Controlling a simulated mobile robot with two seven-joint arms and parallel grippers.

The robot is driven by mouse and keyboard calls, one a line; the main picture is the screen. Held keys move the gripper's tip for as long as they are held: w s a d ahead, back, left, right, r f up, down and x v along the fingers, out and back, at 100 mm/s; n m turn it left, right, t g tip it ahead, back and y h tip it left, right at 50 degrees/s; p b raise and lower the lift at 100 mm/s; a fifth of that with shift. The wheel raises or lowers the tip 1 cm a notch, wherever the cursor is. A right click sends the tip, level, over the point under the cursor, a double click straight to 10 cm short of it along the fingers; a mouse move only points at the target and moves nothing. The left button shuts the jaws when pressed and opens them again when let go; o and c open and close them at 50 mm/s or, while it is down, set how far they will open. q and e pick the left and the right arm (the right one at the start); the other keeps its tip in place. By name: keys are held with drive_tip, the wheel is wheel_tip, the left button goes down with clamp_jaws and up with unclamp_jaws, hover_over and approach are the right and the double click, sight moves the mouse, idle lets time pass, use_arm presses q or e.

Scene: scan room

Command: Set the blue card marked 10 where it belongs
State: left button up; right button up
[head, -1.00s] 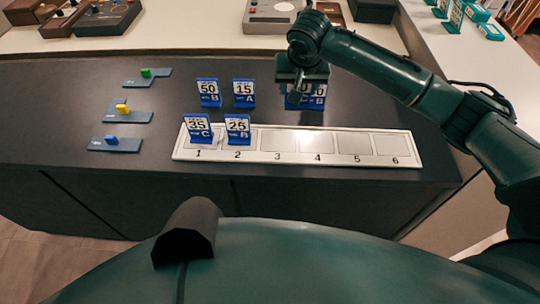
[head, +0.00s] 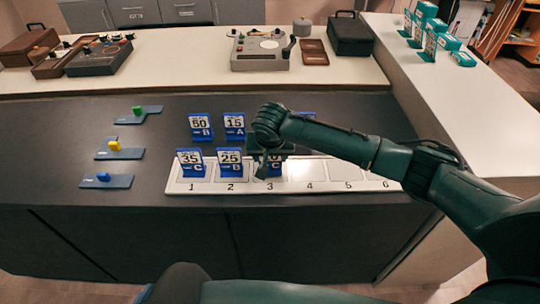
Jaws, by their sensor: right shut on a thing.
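My right gripper (head: 268,152) is shut on a blue card (head: 272,169) over slot 3 of the white numbered tray (head: 325,186). The gripper and arm hide part of this card; a 0 and a C show. I cannot tell whether its base touches the tray. A blue card marked 35 C (head: 190,163) stands upright in slot 1, and one marked 25 B (head: 230,163) stands in slot 2. Slots 4, 5 and 6 look empty, slot 6 partly covered by my arm. My left gripper is out of view.
Behind the tray stand blue cards marked 50 B (head: 200,127) and 15 A (head: 235,126). Another blue card (head: 306,114) is mostly hidden behind my right arm. Three flat pieces with green (head: 137,111), yellow (head: 114,146) and blue (head: 103,177) blocks lie at left.

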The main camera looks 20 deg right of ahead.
drive_tip(key=shift+f, duration=0.15)
drive_tip(key=o, duration=1)
drive_tip(key=shift+f, duration=0.1)
drive_tip(key=v, duration=1.2)
drive_tip(key=shift+p, duration=0.3)
